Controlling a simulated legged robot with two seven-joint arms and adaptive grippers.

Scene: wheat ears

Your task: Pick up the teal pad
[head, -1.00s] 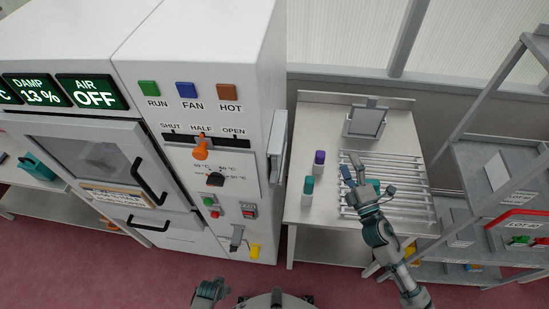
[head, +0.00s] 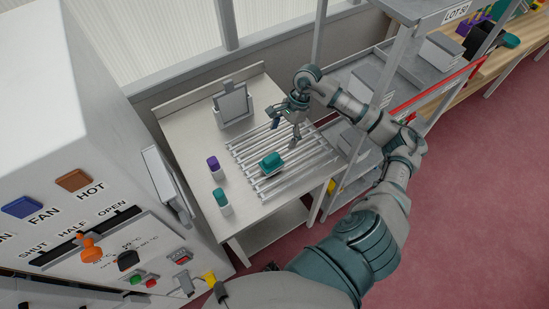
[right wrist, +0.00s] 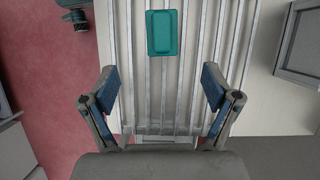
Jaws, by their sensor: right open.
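The teal pad (head: 271,162) lies on the metal slatted rack (head: 301,163) on the table. In the right wrist view the teal pad (right wrist: 164,33) is a rounded rectangle lying flat on the slats, near the top centre. My right gripper (head: 284,133) is above the rack, behind the pad in the head view. It is open and empty, and its two fingers (right wrist: 161,90) stand wide apart in the wrist view, with the pad beyond their tips and between their lines. My left gripper does not show.
A purple-capped bottle (head: 214,167) and a teal-capped bottle (head: 222,202) stand left of the rack. A grey framed stand (head: 233,104) is at the table's back. The control cabinet (head: 60,120) is at left, grey shelving (head: 400,40) at right.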

